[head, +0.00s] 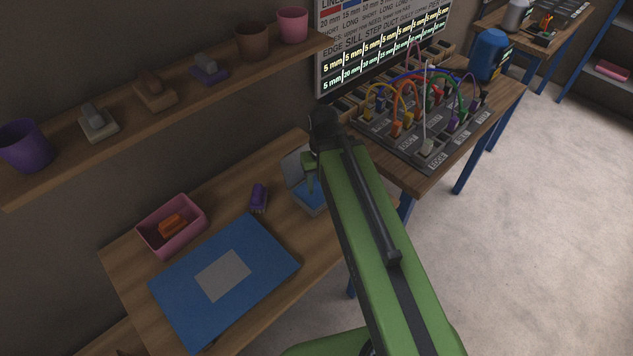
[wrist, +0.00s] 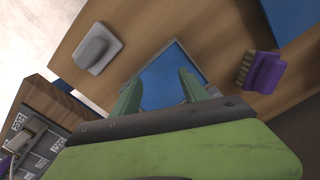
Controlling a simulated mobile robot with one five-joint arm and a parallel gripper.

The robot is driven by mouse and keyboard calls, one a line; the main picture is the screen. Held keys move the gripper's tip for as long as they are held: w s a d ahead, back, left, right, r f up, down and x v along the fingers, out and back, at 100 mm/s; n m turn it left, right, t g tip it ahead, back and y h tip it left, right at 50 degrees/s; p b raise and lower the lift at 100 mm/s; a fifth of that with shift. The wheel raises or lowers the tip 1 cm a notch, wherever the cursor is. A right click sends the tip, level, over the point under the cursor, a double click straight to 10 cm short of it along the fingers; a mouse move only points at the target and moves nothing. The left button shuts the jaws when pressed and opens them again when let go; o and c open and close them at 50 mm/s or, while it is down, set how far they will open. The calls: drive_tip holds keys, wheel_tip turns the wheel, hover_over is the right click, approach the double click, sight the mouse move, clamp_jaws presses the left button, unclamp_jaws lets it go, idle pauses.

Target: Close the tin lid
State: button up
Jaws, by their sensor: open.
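The tin (head: 311,201) is a small grey box with a blue inside, standing on the wooden table. Its pale grey lid (head: 294,166) stands raised at the back, partly hidden by my arm. In the wrist view the blue inside of the tin (wrist: 162,77) shows between and beyond my fingers. My gripper (wrist: 158,80) is open and empty, with its two green fingers apart over the tin. In the head view one green finger (head: 310,172) shows beside the lid. I cannot tell whether a finger touches the lid or the tin.
A purple brush-like object (head: 258,198) lies left of the tin, near a pink box (head: 172,226) and a blue mat (head: 200,300). A grey block (wrist: 97,48) lies near the tin. A wire-board bench (head: 425,120) stands to the right.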

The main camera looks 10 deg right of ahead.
drive_tip(key=w+a+r+n+p, duration=0.1)
drive_tip(key=w+r+p, duration=0.3)
drive_tip(key=r+p, duration=0.1)
drive_tip(key=w+a+r+n+p, duration=0.1)
drive_tip(key=w+r+n+p, duration=0.1)
drive_tip(key=r+p, duration=0.3)
drive_tip(key=w+a+r+n+t+p, duration=0.1)
drive_tip(key=w+r+n+p, duration=0.1)
drive_tip(key=w+r+p, duration=0.3)
drive_tip(key=shift+w+r+y+p, duration=0.2)
drive_tip(key=shift+r+p, duration=0.1)
drive_tip(key=shift+r, duration=0.25)
drive_tip(key=shift+w+r+y+p, duration=0.15)
drive_tip(key=shift+r+p, duration=0.15)
drive_tip(key=shift+r, duration=0.25)
clamp_jaws()
drive_tip(key=b, duration=1)
hover_over(298, 160)
drive_tip(key=w+d, duration=0.1)
drive_tip(key=w, duration=0.3)
wheel_tip(298, 160, down, 10)
drive_tip(key=shift+s+d+n, duration=0.1)
drive_tip(key=shift+d+n, duration=0.1)
drive_tip(key=shift+n, duration=0.2)
drive_tip(key=shift+a, duration=0.1)
